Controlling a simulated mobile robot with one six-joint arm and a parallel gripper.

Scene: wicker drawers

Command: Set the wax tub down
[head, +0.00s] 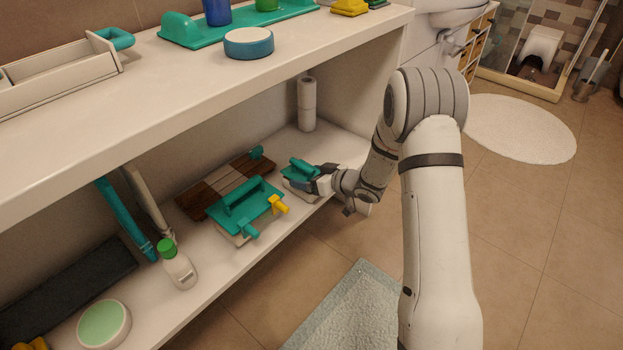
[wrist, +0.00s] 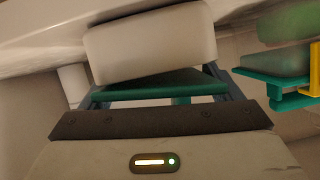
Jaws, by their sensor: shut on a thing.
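The wax tub, by the task's name, shows in the head view as a pale block with a teal top (head: 299,168) at the right part of the lower shelf. My gripper (head: 316,184) reaches in from the right and is shut on it. In the wrist view its pale, rounded body (wrist: 150,45) and a teal strip fill the space between and beyond the fingers (wrist: 160,95). My fingers hide part of it. It is low over the shelf (head: 222,273); I cannot tell whether it touches.
A teal-handled float (head: 243,205) with a yellow part lies close to the left, by a brown striped board (head: 205,195). A green-capped bottle (head: 178,264) stands farther left. The countertop (head: 170,75) overhangs the shelf.

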